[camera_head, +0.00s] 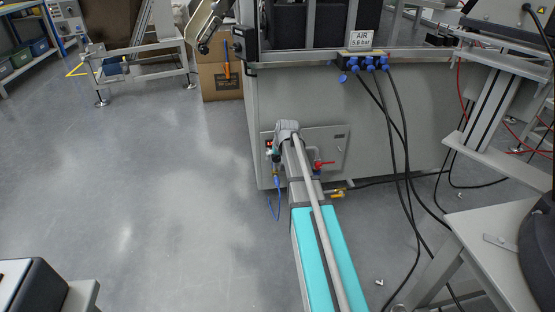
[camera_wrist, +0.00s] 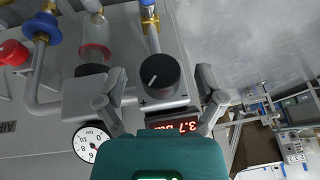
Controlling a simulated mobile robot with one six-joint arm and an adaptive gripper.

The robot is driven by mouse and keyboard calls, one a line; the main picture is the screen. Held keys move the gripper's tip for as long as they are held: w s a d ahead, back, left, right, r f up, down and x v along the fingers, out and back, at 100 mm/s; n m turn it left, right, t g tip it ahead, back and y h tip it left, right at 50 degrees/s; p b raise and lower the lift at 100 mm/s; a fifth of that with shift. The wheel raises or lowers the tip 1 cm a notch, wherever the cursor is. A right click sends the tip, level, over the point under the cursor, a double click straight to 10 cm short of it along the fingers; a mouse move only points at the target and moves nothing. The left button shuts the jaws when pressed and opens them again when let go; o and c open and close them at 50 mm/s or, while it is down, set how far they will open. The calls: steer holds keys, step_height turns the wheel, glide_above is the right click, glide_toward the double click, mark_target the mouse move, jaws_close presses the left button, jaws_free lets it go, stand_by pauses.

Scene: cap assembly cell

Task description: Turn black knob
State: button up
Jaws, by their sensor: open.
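My gripper (camera_wrist: 156,84) is open, with one finger on each side of the knob and a visible gap to the right finger. Whether the left finger touches anything is unclear. In the head view my arm reaches the panel (camera_head: 337,151) low on the machine, and it hides the knob and the gripper's fingers.
A red digital display (camera_wrist: 174,127) reads about 3.7, upside down. A round dial gauge (camera_wrist: 88,142), pipes, a blue fitting (camera_wrist: 41,26) and a red knob (camera_wrist: 13,52) surround the black knob. A red valve handle (camera_head: 322,164) sits right of my arm. Black cables (camera_head: 402,165) hang further right.

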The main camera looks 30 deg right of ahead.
steer(key=c, duration=1)
steer(key=shift+d, duration=0.2)
steer(key=shift+c, duration=0.7)
steer(key=shift+a, duration=0.1)
